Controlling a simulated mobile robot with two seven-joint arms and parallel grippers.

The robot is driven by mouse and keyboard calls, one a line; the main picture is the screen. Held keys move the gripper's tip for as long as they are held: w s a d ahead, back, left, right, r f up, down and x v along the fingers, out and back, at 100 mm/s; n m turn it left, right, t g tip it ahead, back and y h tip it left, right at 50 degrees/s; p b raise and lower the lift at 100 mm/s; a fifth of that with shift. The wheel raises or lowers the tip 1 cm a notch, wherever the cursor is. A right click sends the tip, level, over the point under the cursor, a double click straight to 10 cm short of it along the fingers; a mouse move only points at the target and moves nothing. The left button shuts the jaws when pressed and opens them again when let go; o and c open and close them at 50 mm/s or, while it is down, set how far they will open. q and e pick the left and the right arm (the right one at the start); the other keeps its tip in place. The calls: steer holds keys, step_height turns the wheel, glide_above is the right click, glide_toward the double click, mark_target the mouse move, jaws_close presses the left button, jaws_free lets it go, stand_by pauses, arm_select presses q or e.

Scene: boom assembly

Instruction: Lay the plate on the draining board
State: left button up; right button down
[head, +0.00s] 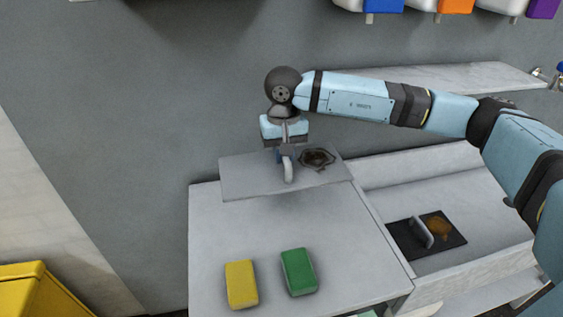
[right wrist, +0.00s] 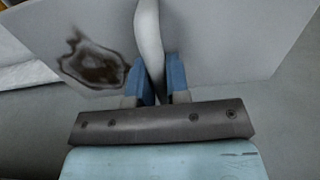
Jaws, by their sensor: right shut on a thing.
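A grey plate (head: 245,178) with an upright pale handle and a dark brown stain is at the back of the grey draining board (head: 215,235). It overlaps the board's rear edge; I cannot tell whether it touches the board. My right gripper (head: 287,152) is above the plate and shut on its handle. In the right wrist view, the blue fingers of the right gripper (right wrist: 158,80) clasp the handle (right wrist: 149,40), with the stained plate (right wrist: 215,40) behind. My left gripper is not in view.
A yellow sponge (head: 241,284) and a green sponge (head: 299,272) lie on the front of the board. Right of it, a sink (head: 375,186) holds a dark plate (head: 408,240) with a handle and brown stain. Coloured dispensers (head: 455,6) hang above. A yellow bin (head: 35,292) stands lower left.

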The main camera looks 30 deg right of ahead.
step_height(320, 180, down, 16)
steer(key=shift+r+p, duration=0.2)
steer(key=shift+p, duration=0.45)
steer(key=shift+w+f, duration=0.1)
steer(key=shift+f, duration=0.1)
steer(key=shift+f, duration=0.15)
steer(key=c, duration=1.2)
jaws_free()
steer(key=shift+o, duration=0.5)
